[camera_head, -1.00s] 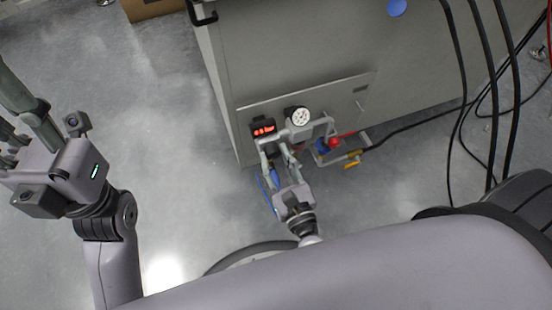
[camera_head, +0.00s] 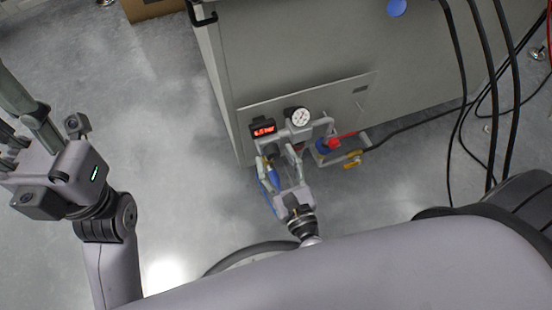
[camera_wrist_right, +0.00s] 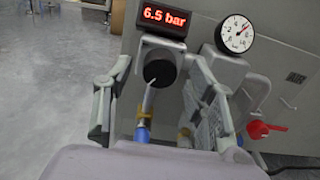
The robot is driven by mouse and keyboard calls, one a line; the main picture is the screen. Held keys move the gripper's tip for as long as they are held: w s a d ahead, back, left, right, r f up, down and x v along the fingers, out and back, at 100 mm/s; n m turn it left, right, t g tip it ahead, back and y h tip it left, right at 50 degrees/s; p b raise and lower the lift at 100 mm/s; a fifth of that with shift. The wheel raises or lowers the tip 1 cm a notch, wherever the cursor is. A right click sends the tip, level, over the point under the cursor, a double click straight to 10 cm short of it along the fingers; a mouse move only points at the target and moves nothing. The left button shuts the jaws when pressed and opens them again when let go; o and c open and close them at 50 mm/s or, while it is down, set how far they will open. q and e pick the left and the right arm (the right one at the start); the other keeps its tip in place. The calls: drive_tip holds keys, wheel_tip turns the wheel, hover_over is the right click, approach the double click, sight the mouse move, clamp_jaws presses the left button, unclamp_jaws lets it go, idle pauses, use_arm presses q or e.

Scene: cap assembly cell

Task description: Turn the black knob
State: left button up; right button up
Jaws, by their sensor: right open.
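The black knob (camera_wrist_right: 158,72) shows in the right wrist view, just under the red-lit display, with its round face toward the camera. My right gripper (camera_wrist_right: 160,92) is open, one finger to the left of the knob and one to the right, both apart from it. In the head view my right gripper (camera_head: 281,158) is below the display (camera_head: 263,129), and the knob cannot be made out there. The display reads 6.5 bar in the wrist view. My left gripper (camera_head: 20,125) is at the left edge, away from the panel, its fingers partly cut off.
A round gauge (camera_head: 299,117) stands right of the display. A red handle (camera_head: 334,143) and a yellow handle (camera_head: 353,160) are further right. A blue fitting (camera_wrist_right: 142,135) is below the knob. Black cables (camera_head: 465,110) hang at right; open floor (camera_head: 160,150) lies at left.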

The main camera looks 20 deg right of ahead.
drive_tip(key=s, duration=1.1)
drive_tip(key=shift+s+d, duration=0.2)
drive_tip(key=shift+s, duration=0.15)
